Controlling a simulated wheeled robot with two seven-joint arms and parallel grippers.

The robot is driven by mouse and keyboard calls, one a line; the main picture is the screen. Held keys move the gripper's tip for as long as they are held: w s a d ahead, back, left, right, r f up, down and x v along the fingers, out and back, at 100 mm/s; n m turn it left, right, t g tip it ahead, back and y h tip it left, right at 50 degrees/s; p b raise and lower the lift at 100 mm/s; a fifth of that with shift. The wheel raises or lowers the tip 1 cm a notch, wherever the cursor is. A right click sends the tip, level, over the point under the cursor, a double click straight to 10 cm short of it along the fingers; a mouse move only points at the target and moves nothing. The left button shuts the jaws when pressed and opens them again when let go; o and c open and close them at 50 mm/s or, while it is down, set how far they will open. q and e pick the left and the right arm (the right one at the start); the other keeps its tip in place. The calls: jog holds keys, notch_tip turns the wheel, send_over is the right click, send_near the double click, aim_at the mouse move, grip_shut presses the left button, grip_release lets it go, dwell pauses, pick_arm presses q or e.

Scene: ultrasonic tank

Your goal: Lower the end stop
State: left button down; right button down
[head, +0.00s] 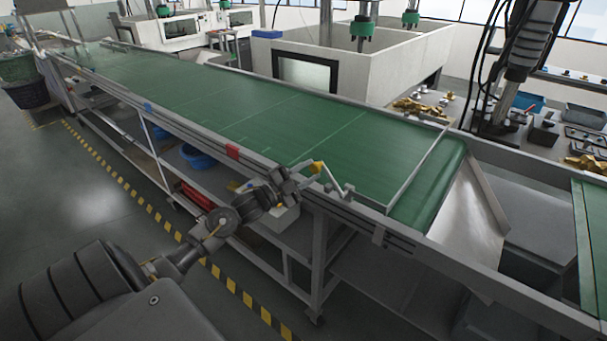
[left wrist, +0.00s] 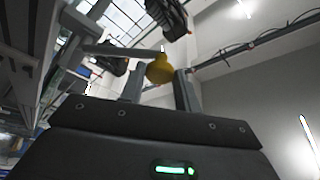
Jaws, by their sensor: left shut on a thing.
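The end stop (head: 416,167) is a thin metal bar standing across the green belt near its right end. A bent metal lever (head: 334,181) with a yellow knob (head: 317,167) sits on the belt's near side rail. My left gripper (head: 306,172) reaches up to the rail from the left and is shut on the yellow knob. In the left wrist view the knob (left wrist: 160,69) shows between the two fingers, with the lever rod (left wrist: 108,50) running off to the left. My right gripper is not in view.
The green conveyor belt (head: 230,106) is empty. A metal chute (head: 465,210) lies past its right end. A light-walled tank (head: 375,70) stands behind the belt.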

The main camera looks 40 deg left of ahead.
pick_arm(q)
jog(key=shift+d+r+m+g+h, duration=0.3)
jog(key=shift+d+r+m, duration=0.25)
jog(key=shift+m, duration=0.35)
jog(key=c, duration=1)
grip_release()
jog(key=shift+s+a+f, duration=0.2)
jog(key=shift+s, duration=0.2)
jog(key=shift+b+v, duration=1.55)
jog(key=shift+v, duration=3.35)
jog(key=shift+d+r, duration=0.1)
jog(key=shift+r, duration=0.05)
